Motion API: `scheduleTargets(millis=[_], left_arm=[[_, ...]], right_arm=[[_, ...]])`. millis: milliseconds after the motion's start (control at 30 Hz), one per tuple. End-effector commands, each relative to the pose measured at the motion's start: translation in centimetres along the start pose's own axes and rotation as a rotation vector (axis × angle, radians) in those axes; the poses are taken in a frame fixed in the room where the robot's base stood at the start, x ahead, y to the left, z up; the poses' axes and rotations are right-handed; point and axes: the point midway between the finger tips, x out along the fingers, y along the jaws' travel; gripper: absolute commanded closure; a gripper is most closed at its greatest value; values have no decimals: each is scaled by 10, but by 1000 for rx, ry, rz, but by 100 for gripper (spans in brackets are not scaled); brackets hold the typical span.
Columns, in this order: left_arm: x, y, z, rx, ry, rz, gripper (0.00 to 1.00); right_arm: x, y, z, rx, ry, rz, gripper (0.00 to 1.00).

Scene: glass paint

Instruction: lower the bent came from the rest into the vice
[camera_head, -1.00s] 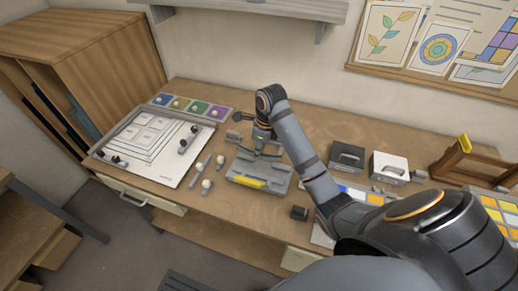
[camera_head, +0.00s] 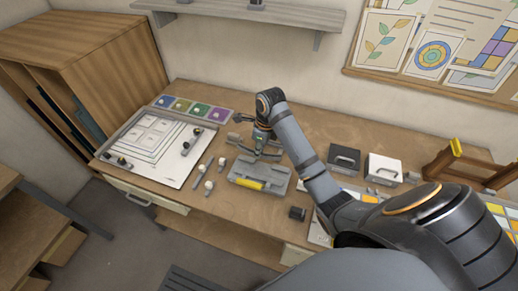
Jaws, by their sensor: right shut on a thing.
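My right gripper (camera_head: 260,155) is shut just above the back part of a grey fixture (camera_head: 276,183) on the bench. The fixture has a yellow bar (camera_head: 252,184) along its front, and it may be the vice or the rest; I cannot tell which. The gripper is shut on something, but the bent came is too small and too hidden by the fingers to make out. My right arm comes in from the right and covers the bench behind it. My left gripper is out of view.
Left of the fixture lie several small tools with pale knobs (camera_head: 209,185) and a white drawing board (camera_head: 148,145). A colour strip (camera_head: 190,109) lies behind. To the right stand a dark box (camera_head: 345,160), a white box (camera_head: 382,169) and a brown wooden frame (camera_head: 455,162).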

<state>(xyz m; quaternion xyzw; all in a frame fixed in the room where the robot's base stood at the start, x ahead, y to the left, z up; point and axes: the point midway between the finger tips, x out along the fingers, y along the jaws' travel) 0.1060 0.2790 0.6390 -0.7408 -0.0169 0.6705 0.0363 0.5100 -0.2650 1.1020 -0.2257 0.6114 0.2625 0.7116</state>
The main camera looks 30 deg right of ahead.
Motion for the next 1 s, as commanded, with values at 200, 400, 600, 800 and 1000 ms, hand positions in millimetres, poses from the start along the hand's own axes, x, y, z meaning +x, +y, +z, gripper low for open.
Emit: scheduleTargets(millis=[200,400,600,800,1000], left_arm=[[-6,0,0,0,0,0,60],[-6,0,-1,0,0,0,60],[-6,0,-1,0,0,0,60],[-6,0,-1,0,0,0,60],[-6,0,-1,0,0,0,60]], right_arm=[[54,-19,-9,3,2,6,100],[77,-26,-14,0,0,-1,100],[82,-26,-15,1,1,-1,100],[95,-26,-17,1,1,0,100],[101,-26,-18,0,0,-2,100]])
